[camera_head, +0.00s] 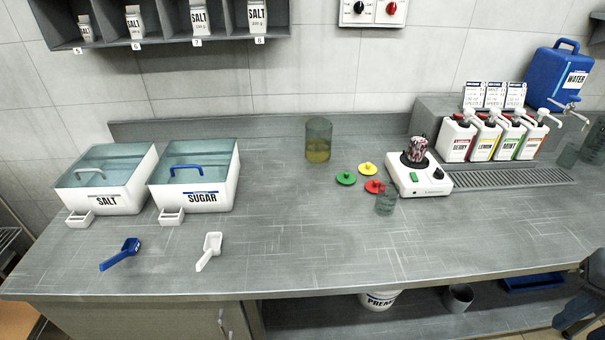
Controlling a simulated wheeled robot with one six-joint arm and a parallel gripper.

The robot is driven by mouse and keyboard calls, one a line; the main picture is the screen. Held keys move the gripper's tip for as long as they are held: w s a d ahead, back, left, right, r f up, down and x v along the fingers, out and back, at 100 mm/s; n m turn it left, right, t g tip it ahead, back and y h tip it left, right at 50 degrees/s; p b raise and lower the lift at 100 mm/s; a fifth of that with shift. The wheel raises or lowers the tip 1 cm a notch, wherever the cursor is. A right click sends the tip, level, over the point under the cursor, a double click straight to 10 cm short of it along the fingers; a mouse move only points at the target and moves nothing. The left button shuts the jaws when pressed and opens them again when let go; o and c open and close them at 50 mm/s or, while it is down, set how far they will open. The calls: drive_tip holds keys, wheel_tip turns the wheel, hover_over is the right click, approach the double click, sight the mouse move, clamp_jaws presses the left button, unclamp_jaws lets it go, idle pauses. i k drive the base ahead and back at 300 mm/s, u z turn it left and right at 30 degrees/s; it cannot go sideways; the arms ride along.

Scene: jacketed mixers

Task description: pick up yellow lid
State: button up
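The yellow lid (367,169) lies on the grey counter (300,240), right of the middle. It is a small disc with a raised knob. A green lid (346,179) lies to its lower left and a red lid (374,187) to its lower right, both close by. A clear glass (386,203) stands at the red lid's lower right. My gripper cannot be made out in this view. A dark grey and blue shape shows at the lower right edge, cut off by the frame; I cannot tell what it is.
A white mixer base (418,178) with a patterned vessel (416,150) stands right of the lids. A jar with yellowish contents (318,142) stands behind left. Salt (112,197) and sugar (200,198) bins and two scoops are at left. The front middle counter is clear.

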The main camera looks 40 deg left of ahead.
sight(368, 168)
drive_tip(key=u, duration=0.85)
drive_tip(key=i, duration=1)
